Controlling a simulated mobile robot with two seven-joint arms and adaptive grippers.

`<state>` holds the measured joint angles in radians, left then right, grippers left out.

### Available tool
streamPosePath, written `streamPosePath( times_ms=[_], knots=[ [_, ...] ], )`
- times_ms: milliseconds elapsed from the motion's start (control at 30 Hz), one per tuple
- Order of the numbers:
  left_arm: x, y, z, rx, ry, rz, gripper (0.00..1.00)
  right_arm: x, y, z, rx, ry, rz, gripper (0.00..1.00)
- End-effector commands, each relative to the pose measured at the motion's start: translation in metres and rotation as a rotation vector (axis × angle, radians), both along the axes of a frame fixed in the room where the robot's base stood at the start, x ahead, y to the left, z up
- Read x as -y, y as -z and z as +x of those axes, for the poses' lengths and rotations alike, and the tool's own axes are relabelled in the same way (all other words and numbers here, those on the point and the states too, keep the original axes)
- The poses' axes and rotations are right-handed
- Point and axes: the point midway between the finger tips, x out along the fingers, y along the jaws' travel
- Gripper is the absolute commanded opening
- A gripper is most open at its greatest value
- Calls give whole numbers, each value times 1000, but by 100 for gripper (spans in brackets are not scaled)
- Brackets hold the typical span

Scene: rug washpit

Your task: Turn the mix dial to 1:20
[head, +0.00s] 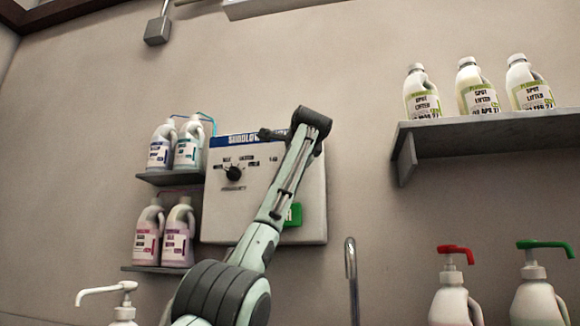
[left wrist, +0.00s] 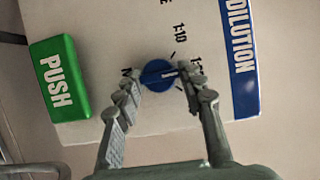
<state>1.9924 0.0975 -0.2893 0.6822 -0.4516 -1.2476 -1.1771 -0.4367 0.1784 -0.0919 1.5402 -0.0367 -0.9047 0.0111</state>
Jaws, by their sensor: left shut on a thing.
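The blue mix dial (left wrist: 153,82) sits on the pale dispenser panel (head: 312,225), between the tips of my left gripper (left wrist: 161,77) in the left wrist view. The gripper is shut on the dial. The dial's white pointer line points right in that view, toward a label starting "1:" (left wrist: 197,62) that a finger partly covers. The "1:10" label (left wrist: 180,32) is clear above it. In the head view my left arm hides the blue dial and the fingers. My right gripper is in neither view.
A black dial (head: 233,173) sits on the panel's left. The green PUSH button (left wrist: 60,76) lies left of the blue dial in the wrist view. Bottles (head: 160,146) stand on shelves left of the panel. A grey shelf (head: 480,136) with bottles is right; pump bottles (head: 538,300) stand below.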

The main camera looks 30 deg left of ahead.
Motion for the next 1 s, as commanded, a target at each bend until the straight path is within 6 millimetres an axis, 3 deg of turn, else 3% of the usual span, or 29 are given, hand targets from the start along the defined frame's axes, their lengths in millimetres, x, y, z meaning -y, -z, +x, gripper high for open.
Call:
streamPosePath(
  times_ms=[400, 433, 567, 1000],
  knots=[
    [0, -1, 0, 3, 0, -5, 10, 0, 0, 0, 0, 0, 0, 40],
    [0, -1, 0, 3, 0, -5, 43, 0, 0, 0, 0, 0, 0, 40],
    [0, -1, 0, 2, 0, -5, 59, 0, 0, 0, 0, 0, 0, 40],
    [5, -1, -6, 4, 0, -5, 60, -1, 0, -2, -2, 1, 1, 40]
  ],
)
